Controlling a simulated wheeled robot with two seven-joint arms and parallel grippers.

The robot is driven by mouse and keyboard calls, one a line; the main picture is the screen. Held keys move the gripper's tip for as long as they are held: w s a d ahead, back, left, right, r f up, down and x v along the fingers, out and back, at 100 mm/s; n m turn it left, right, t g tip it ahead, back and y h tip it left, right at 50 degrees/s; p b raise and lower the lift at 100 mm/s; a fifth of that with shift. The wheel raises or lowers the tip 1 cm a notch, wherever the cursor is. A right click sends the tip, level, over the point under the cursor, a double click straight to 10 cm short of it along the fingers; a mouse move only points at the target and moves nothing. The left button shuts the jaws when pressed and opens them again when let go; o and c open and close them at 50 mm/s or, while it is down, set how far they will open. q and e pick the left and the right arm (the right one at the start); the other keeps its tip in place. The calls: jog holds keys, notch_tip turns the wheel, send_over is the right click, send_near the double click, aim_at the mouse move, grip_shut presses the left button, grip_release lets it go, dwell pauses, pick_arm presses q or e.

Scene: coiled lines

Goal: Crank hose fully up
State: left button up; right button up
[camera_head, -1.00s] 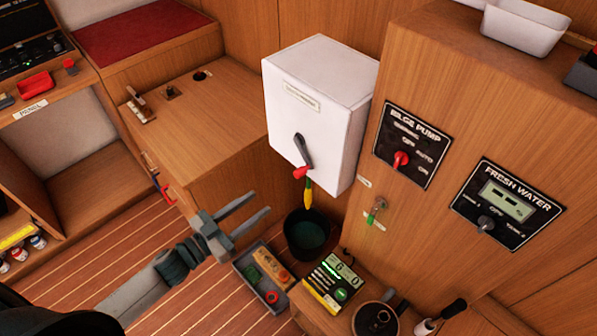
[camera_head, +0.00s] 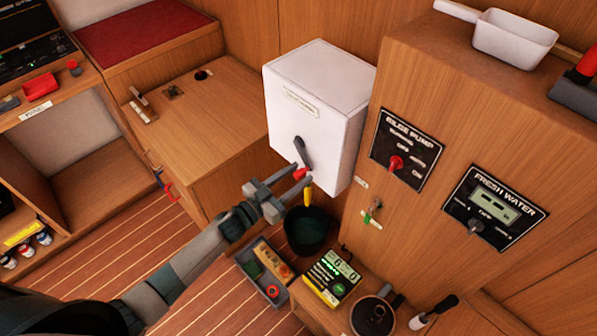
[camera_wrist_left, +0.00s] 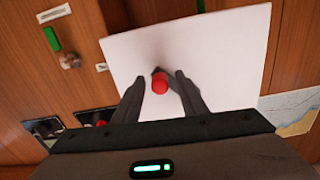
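A white hose reel box (camera_head: 318,95) is fixed to the wood wall, with a dark crank arm (camera_head: 302,150) on its front. The crank hangs downward and ends in a red knob (camera_head: 300,174). A yellow hose end (camera_head: 308,195) hangs just below the box, partly hidden by my gripper. My left gripper (camera_head: 303,174) is open, its fingers on either side of the knob. In the left wrist view the red knob (camera_wrist_left: 160,84) sits between the open fingertips (camera_wrist_left: 159,80), with gaps on both sides. My right gripper is out of view.
A dark bucket (camera_head: 306,231) stands under the hose end. The bilge pump panel (camera_head: 405,150) and fresh water panel (camera_head: 492,208) are to the right. The wooden counter (camera_head: 195,110) at left is mostly clear.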

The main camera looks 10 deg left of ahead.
pick_arm(q)
jog(key=shift+w+d, duration=0.25)
jog(key=shift+w, duration=0.15)
grip_shut()
jog(key=shift+f, duration=0.1)
